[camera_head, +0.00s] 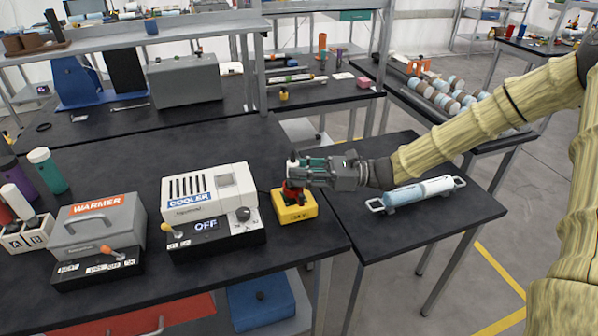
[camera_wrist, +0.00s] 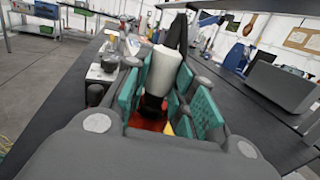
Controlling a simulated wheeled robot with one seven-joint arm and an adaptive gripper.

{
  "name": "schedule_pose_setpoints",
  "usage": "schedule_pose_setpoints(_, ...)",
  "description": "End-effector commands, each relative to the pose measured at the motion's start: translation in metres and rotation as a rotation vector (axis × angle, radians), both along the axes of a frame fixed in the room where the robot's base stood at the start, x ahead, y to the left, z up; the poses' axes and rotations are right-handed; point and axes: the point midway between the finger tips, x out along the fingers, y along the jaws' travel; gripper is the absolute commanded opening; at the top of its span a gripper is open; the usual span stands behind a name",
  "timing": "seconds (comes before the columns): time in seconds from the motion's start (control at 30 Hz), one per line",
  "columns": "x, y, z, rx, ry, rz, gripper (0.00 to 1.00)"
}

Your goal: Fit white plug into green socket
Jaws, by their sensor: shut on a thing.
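My gripper (camera_head: 294,172) reaches left from the end of my arm, just above a small yellow box with red and black parts on top (camera_head: 296,208). I cannot make out a green socket in either view.
A white COOLER unit (camera_head: 210,196) stands left of the yellow box, and a grey WARMER unit (camera_head: 97,222) further left. A light blue and white cylinder lies in a holder (camera_head: 420,193) on the right table, below my arm. The dark bench behind the cooler has bare room.

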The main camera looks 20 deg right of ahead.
Motion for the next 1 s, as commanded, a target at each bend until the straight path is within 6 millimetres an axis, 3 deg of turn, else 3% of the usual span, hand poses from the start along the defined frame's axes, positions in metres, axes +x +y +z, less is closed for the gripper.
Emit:
schedule_pose_setpoints(0.7, 0.000, 0.000, -0.014, 0.000, 0.000, 0.000, 0.01)
schedule_pose_setpoints(0.73, 0.000, 0.000, -0.014, 0.000, 0.000, 0.000, 0.29)
schedule_pose_setpoints(0.8, 0.000, 0.000, -0.014, 0.000, 0.000, 0.000, 0.42)
schedule_pose_setpoints(0.87, 0.000, 0.000, -0.014, -0.001, 0.000, 0.000, 0.51)
schedule_pose_setpoints(1.0, 0.000, 0.000, -0.014, -0.001, 0.000, 0.000, 0.51)
